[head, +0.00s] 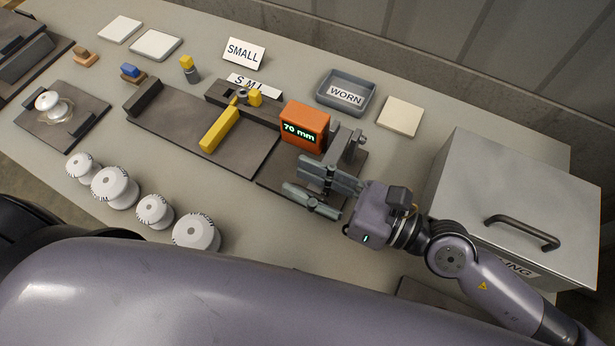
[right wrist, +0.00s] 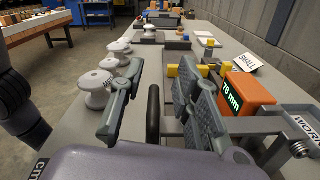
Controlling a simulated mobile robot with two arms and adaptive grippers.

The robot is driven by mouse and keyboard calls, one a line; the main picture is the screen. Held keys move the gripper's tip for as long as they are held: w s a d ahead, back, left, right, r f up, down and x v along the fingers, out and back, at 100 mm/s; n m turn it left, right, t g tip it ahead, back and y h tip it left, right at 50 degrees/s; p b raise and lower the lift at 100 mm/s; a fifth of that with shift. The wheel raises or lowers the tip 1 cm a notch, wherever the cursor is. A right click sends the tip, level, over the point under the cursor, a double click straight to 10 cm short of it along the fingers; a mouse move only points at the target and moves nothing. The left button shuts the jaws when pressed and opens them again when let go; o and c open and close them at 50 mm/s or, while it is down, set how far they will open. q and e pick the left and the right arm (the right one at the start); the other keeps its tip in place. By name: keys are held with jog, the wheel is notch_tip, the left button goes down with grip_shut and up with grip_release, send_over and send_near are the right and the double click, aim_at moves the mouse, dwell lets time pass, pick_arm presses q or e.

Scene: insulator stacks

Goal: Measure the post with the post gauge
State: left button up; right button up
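The post gauge is an orange box (head: 304,127) with a lit display reading 70 mm, and grey metal jaws (head: 342,148) stand beside it on a dark plate. The orange box also shows in the right wrist view (right wrist: 245,94). My right gripper (head: 318,188) is open just in front of the gauge, its fingers apart. In the right wrist view a dark rounded bar (right wrist: 153,113) shows between the fingers, apparently untouched. I cannot tell which part is the post. My left gripper is not in view.
A dark fixture plate (head: 165,128) with a yellow bar (head: 219,128) lies left of the gauge. Several white insulators (head: 115,187) stand near the front edge. A grey tray labelled WORN (head: 325,101) is behind. A large metal box (head: 510,190) stands right.

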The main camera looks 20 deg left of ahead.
dwell(0.4)
jog(key=v, duration=1.2)
dwell(0.7)
